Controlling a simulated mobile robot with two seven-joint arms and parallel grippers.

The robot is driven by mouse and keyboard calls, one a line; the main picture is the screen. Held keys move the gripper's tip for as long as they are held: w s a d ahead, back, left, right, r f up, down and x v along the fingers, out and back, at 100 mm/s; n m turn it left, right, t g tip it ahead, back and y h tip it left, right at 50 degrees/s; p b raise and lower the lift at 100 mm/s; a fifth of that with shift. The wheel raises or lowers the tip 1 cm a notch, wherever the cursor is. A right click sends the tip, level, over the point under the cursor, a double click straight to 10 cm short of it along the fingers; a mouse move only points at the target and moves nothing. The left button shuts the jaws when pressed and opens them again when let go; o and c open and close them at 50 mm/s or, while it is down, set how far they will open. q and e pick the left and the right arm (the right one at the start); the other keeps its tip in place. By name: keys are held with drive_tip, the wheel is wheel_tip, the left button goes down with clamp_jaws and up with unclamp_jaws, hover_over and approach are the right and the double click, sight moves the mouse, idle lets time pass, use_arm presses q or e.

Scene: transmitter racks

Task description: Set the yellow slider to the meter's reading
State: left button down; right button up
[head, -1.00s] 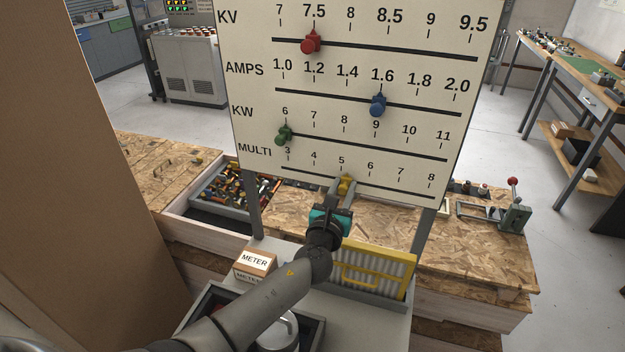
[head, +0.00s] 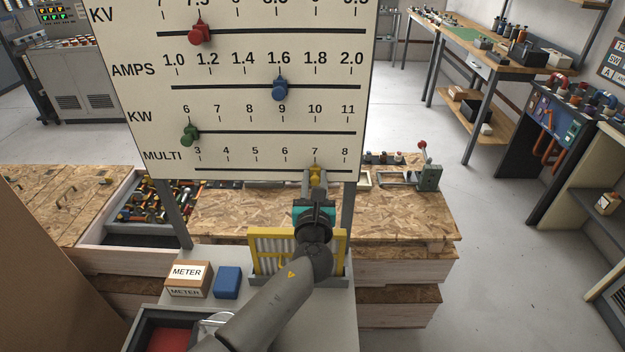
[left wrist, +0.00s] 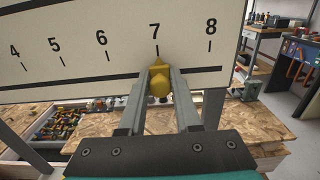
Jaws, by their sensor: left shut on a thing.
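The yellow slider (head: 315,174) sits on the MULTI track, the lowest line of the white scale board (head: 240,115). Its pointer is at the 7 mark, and the left wrist view shows the slider (left wrist: 159,80) right under the 7. My left gripper (head: 317,188) is shut on the yellow slider, a finger on each side of it. A box labelled METER (head: 188,279) stands on the grey shelf below the board; no dial or reading shows on it. My right gripper is not in view.
The red slider (head: 200,32), blue slider (head: 280,89) and green slider (head: 189,134) sit on the tracks above. A blue box (head: 228,282) stands beside the METER box. A yellow-framed filter (head: 270,254) stands under my left arm.

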use_arm(q)
drive_tip(key=c, duration=0.7)
unclamp_jaws()
drive_tip(key=shift+o, duration=0.2)
drive_tip(key=shift+s, duration=0.1)
drive_tip(key=s+p, duration=0.1)
drive_tip(key=s, duration=1.4)
drive_tip(key=shift+d, duration=0.4)
